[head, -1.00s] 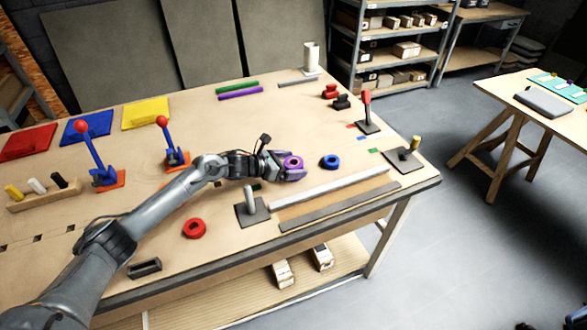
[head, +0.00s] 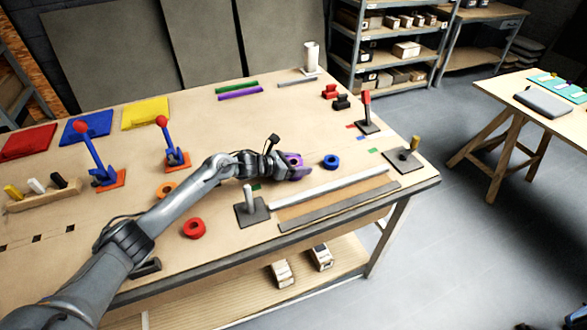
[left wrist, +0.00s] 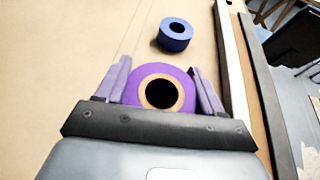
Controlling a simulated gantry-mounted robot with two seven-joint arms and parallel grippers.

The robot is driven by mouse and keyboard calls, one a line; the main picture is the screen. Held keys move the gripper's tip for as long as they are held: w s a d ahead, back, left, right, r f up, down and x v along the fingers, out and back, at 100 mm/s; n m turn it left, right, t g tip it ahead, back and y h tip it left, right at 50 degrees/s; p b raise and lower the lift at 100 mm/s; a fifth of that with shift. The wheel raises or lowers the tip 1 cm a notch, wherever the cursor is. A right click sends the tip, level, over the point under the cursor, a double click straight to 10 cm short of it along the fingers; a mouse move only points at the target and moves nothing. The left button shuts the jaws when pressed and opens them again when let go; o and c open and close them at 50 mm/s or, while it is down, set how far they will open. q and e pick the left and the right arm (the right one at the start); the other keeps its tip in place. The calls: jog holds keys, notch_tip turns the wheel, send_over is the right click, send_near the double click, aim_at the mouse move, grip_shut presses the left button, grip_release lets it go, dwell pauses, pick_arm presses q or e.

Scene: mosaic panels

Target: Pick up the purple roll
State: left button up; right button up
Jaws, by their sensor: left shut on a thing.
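The purple roll (left wrist: 180,82) has a tan core ring and a dark hole; in the left wrist view it sits between the two fingers of my left gripper (left wrist: 163,85). In the head view the purple roll (head: 294,158) shows only in part between the fingers of my left gripper (head: 298,168). The left gripper is shut on the roll. I cannot tell whether the roll is touching the table or just above it. My right gripper is not in view.
A blue roll (head: 330,161) stands close to the right of the gripper. A red roll (head: 194,228) and an orange roll (head: 166,190) lie near my left arm. A post on a dark plate (head: 252,211) and a pale rail (head: 325,188) lie in front.

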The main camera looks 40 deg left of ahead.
aim_at(299, 160)
pick_arm(q)
jog(key=shift+r, duration=0.15)
jog(key=shift+r, duration=0.4)
notch_tip(299, 160, up, 4)
jog(key=shift+d+f, duration=0.1)
jog(key=shift+f, duration=0.15)
jog(key=w+d+r, duration=0.1)
jog(key=d+r, duration=0.6)
jog(key=d, duration=0.4)
notch_tip(299, 160, up, 6)
jog(key=p, duration=0.4)
jog(key=shift+w+d+r, duration=0.2)
jog(key=shift+r, duration=0.05)
